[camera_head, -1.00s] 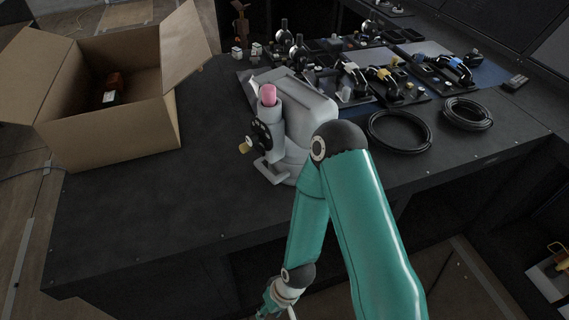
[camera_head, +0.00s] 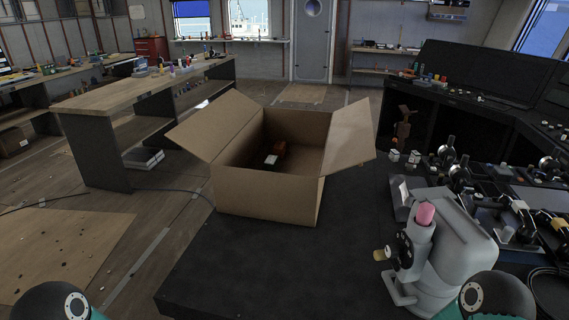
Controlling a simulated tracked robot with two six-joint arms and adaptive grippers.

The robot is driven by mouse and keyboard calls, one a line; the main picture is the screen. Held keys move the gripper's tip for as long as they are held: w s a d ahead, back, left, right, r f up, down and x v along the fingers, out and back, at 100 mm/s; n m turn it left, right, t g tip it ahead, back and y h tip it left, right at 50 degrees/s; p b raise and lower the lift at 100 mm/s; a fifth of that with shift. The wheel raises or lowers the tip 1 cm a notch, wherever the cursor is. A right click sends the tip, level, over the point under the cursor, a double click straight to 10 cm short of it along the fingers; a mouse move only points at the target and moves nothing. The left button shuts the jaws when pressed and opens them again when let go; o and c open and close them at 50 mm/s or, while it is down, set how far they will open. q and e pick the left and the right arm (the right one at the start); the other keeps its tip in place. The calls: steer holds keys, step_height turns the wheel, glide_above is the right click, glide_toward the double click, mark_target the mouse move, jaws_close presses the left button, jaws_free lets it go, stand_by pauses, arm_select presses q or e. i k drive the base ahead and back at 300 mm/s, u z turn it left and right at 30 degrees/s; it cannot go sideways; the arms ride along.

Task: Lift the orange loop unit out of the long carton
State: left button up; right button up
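The long carton (camera_head: 265,199) stands open on the near left part of the dark console top, its flaps spread outward. Inside it, toward the back, lies a small orange-brown unit (camera_head: 281,148) with a white piece (camera_head: 271,160) beside or on it. It is dim in there, and I cannot make out a loop. Teal and black parts of my arms show at the bottom left and bottom right edges. Neither gripper is in the picture.
A grey device with a pink knob (camera_head: 426,214) stands to the right of the carton. Black levers and panels (camera_head: 515,203) crowd the console's right side. The dark top (camera_head: 270,270) in front of the carton is clear. A wooden workbench (camera_head: 150,88) stands at back left.

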mark_target(279, 148)
steer(key=u, duration=0.25)
steer(key=k, duration=0.45)
steer(key=u, duration=1.15)
steer(key=i, duration=5.4)
steer(key=z, duration=0.05)
